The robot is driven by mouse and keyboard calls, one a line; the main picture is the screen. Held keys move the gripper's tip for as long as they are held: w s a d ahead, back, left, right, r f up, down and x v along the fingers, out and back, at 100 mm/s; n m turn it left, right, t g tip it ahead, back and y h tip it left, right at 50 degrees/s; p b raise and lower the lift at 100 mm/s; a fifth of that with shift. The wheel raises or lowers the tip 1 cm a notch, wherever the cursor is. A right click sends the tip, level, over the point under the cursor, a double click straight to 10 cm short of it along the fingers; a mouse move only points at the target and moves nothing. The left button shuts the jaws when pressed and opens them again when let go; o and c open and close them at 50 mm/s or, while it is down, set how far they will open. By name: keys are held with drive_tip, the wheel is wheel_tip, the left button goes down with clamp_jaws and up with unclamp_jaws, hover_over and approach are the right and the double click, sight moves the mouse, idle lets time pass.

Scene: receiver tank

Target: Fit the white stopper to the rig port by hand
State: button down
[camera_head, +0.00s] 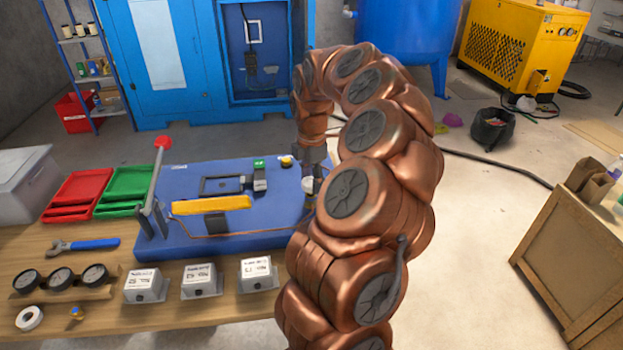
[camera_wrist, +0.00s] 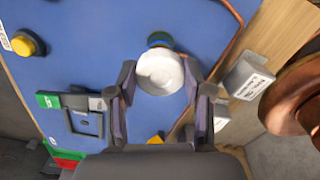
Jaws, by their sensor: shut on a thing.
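The white stopper (camera_wrist: 160,72) is round and sits between the two fingers of my gripper (camera_wrist: 159,78), which is shut on it. In the head view the stopper (camera_head: 308,184) shows at the right end of the blue rig board (camera_head: 215,178), below my gripper (camera_head: 314,170). In the wrist view a dark green and blue ring (camera_wrist: 159,39), which looks like the port, shows just beyond the stopper and is partly covered by it. I cannot tell whether the stopper touches the ring or is in it.
The rig carries a yellow bar (camera_head: 211,205), a red-topped lever (camera_head: 162,145), a green-tipped valve part (camera_head: 260,174) and a yellow button (camera_wrist: 27,43). A copper pipe (camera_wrist: 231,45) runs near the port. Grey labelled boxes (camera_head: 200,281) stand along the front of the table.

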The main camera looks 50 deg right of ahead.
drive_tip(key=shift+f, duration=0.4)
idle(0.9)
